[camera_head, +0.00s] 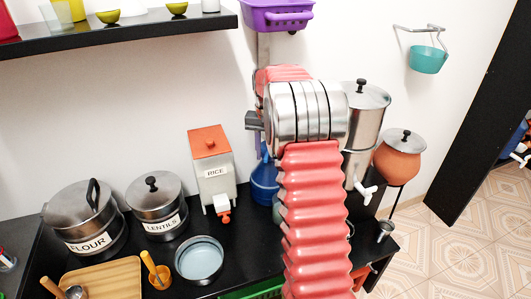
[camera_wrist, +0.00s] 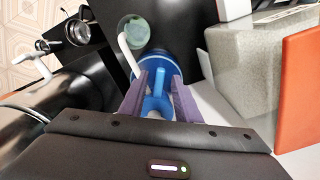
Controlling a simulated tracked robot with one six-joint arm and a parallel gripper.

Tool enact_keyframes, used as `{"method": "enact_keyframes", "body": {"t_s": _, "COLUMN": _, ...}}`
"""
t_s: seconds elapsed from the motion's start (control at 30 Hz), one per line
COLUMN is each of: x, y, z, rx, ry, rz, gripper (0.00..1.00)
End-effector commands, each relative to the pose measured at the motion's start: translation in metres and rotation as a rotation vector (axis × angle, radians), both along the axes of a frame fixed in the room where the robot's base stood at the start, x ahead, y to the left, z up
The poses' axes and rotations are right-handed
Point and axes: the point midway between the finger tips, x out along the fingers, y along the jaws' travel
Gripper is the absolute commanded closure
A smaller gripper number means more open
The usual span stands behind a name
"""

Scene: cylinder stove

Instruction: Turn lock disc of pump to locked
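The blue pump jug (camera_head: 264,182) stands on the black counter behind my arm, and its top is hidden in the head view. In the wrist view the pump's blue top part (camera_wrist: 157,92) lies between the two purple fingers of my gripper (camera_wrist: 158,88), with the blue jug body (camera_wrist: 153,62) beyond. The white spout (camera_wrist: 128,55) curves off to the left. My fingers are apart, one on each side of the blue part, and I see no clear contact. The lock disc cannot be made out clearly.
A rice dispenser (camera_head: 211,165) stands left of the jug. A steel water filter (camera_head: 365,125) and a clay pot (camera_head: 399,155) stand to the right. A greenish cup (camera_wrist: 133,30) is near the spout. A purple basket (camera_head: 277,14) hangs above.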

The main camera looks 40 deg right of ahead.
Motion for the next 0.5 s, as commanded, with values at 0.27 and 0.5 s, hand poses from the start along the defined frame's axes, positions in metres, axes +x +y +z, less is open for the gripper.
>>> {"method": "enact_keyframes", "body": {"t_s": 0.27, "x": -0.0001, "y": -0.0004, "z": 0.0002, "rx": 0.0, "ry": 0.0, "rz": 0.0, "gripper": 0.83}}
{"method": "enact_keyframes", "body": {"t_s": 0.5, "x": -0.0001, "y": -0.0004, "z": 0.0003, "rx": 0.0, "ry": 0.0, "rz": -0.001, "gripper": 1.0}}
